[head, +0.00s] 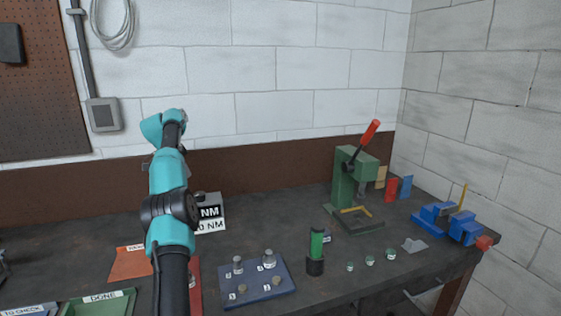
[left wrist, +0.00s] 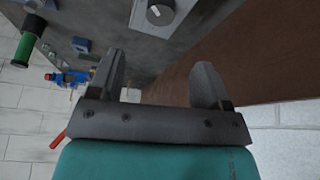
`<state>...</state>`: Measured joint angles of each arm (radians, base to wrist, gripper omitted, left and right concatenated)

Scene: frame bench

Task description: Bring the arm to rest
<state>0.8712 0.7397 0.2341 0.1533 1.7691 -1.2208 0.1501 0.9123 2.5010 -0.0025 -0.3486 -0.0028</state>
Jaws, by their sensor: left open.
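My left arm (head: 168,215) rises from the bottom edge in the head view, folded upward in front of the wall. Its gripper is hidden behind the arm there. In the left wrist view my left gripper (left wrist: 160,68) is open, with nothing between its two fingers. It is clear of the bench, with the brown backboard (left wrist: 215,45) and the dark bench top (left wrist: 105,20) beyond the fingers. My right gripper is in neither view.
Behind my arm stands a box marked NM (head: 210,213). To the right are a blue tray (head: 240,296) with small weights, a green cylinder (head: 317,243), a green press with a red lever (head: 345,180) and blue vises (head: 435,216). An orange mat (head: 128,265) and green tray (head: 105,306) lie left.

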